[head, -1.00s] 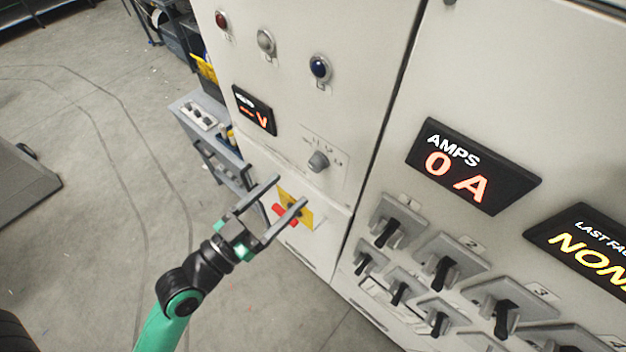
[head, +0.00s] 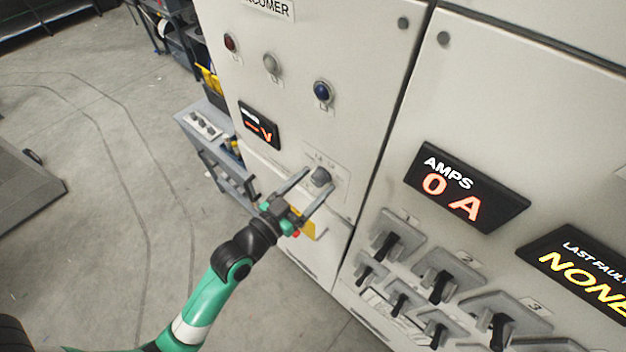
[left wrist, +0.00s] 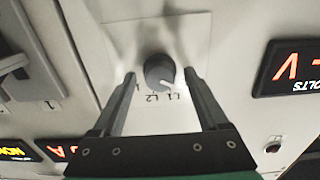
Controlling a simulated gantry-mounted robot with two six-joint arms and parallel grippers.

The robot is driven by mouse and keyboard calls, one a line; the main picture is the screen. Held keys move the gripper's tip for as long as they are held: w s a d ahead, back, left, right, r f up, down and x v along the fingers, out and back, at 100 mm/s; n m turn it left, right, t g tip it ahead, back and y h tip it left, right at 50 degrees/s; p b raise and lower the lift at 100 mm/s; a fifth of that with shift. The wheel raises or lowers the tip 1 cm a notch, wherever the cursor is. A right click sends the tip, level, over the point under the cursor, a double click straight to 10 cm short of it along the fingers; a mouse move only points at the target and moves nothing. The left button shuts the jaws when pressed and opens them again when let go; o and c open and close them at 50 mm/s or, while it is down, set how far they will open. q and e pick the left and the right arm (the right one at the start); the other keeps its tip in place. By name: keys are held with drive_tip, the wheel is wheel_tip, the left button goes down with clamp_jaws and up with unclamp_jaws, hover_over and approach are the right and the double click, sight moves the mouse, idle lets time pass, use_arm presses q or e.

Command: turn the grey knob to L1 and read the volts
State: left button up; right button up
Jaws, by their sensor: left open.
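The grey knob (head: 320,177) sits on a pale plate on the left cabinet door. In the left wrist view the knob (left wrist: 159,70) has a white mark at its lower right, near small printed labels; I cannot tell exactly which label it points to. My left gripper (head: 318,180) is open, with one finger on each side of the knob. In the left wrist view gaps show between the knob and both fingers. The volts display (head: 259,125) shows a dash and V; it also shows upside down in the left wrist view (left wrist: 287,68). My right gripper is out of view.
Red, white and blue lamps (head: 321,93) are above. A yellow plate (head: 309,226) with a red part is below the knob, partly behind my gripper. An amps display (head: 467,188) reads 0 A, above several black-handled switches (head: 442,286). A grey cart (head: 215,146) stands left of the cabinet.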

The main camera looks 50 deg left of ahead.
use_arm(q)
drive_tip(key=shift+w, duration=0.1)
clamp_jaws()
idle(0.3)
drive_tip(key=shift+m, duration=0.3)
drive_tip(key=m+b, duration=0.1)
drive_tip(key=m, duration=0.2)
drive_tip(key=shift+b, duration=0.4)
drive_tip(key=shift+m+b, duration=0.6)
drive_tip(key=shift+m, duration=1.6)
